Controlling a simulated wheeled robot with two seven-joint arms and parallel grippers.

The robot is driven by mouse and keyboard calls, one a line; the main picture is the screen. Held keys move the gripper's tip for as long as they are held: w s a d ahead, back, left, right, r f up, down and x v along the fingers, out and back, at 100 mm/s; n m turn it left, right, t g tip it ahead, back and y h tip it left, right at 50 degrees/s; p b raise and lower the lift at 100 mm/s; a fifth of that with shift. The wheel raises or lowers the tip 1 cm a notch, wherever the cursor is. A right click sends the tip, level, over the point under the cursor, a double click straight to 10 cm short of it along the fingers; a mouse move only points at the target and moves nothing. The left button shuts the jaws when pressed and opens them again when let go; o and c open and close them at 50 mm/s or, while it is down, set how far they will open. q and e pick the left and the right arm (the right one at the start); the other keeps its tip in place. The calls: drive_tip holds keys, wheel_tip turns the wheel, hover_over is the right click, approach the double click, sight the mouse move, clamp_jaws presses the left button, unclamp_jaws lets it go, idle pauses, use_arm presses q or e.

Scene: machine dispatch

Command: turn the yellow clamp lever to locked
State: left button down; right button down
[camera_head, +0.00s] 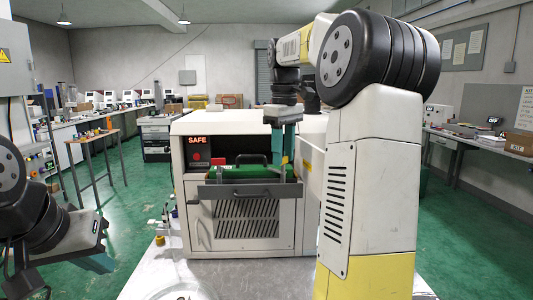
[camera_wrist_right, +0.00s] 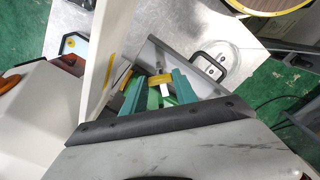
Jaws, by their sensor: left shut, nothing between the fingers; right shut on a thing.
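The white machine (camera_head: 240,215) stands ahead with a grey drawer (camera_head: 249,191) pulled out, and a green board (camera_head: 248,172) sits in it. My right gripper (camera_head: 284,157) reaches down to the drawer's right side. In the right wrist view its teal fingers (camera_wrist_right: 160,90) are shut on the yellow clamp lever (camera_wrist_right: 160,79). The fingers hide much of the lever, so I cannot tell its exact angle. My left gripper (camera_head: 103,262) is low at the left, away from the machine, shut and empty.
A lit SAFE sign (camera_head: 197,140) shows on the machine. A black handle (camera_head: 251,158) stands at the board. My right arm covers the machine's right side. A wooden-topped stand (camera_head: 93,138) is at the left. Green floor is open between it and the machine.

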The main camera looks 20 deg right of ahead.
drive_tip(key=m, duration=0.4)
drive_tip(key=shift+m, duration=0.4)
drive_tip(key=m, duration=0.4)
drive_tip(key=shift+m, duration=0.3)
drive_tip(key=c, duration=1)
unclamp_jaws()
drive_tip(key=shift+o, duration=0.2)
drive_tip(key=shift+r, duration=3.95)
